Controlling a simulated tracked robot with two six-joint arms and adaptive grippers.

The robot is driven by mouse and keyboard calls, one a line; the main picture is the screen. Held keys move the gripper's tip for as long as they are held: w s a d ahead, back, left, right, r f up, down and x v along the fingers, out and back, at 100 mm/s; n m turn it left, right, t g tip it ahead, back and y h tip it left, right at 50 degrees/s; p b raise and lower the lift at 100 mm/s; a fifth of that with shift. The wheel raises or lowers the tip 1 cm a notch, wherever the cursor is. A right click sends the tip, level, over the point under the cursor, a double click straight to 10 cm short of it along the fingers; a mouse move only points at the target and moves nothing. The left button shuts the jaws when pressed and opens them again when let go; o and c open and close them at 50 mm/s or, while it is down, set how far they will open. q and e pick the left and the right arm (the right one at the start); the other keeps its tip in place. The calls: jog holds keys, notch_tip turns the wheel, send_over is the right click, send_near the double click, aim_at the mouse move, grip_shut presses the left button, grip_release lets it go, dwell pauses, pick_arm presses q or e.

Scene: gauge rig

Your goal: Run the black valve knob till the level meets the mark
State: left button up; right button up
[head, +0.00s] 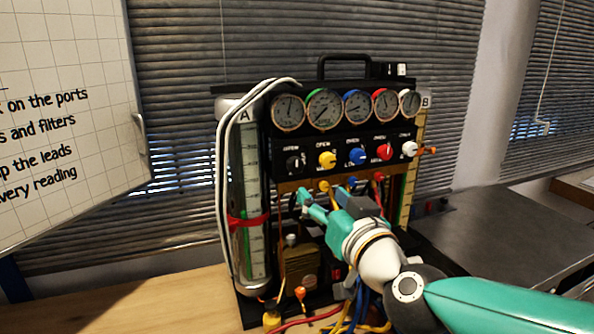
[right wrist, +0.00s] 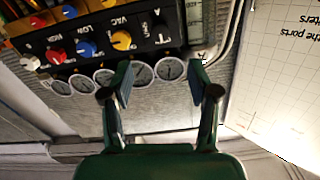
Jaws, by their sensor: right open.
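The black valve knob (head: 293,162) is at the left end of the knob row on the gauge rig. It also shows in the right wrist view (right wrist: 160,33), upside down. Tall column A (head: 252,175) has a scale and a red band (head: 248,220) around it. Column B (head: 409,185) stands at the right side. I cannot make out a liquid level clearly in either. My right gripper (head: 318,196) is open and empty, in front of the rig below the knobs. In the right wrist view its fingers (right wrist: 160,74) are spread apart, not touching the knob. My left gripper is out of view.
Yellow (head: 327,159), blue (head: 357,156), red (head: 385,151) and white (head: 409,148) knobs sit right of the black one, under several round gauges (head: 324,109). White hoses (head: 221,170) run down the left side. A whiteboard (head: 70,110) stands left.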

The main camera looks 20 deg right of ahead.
aim_at(296, 169)
jog(key=w, duration=0.8)
jog(key=w+p, duration=0.1)
jog(key=w, duration=0.4)
jog(key=shift+w+a, duration=0.1)
jog(key=shift+a, duration=0.15)
jog(key=shift+c, duration=0.2)
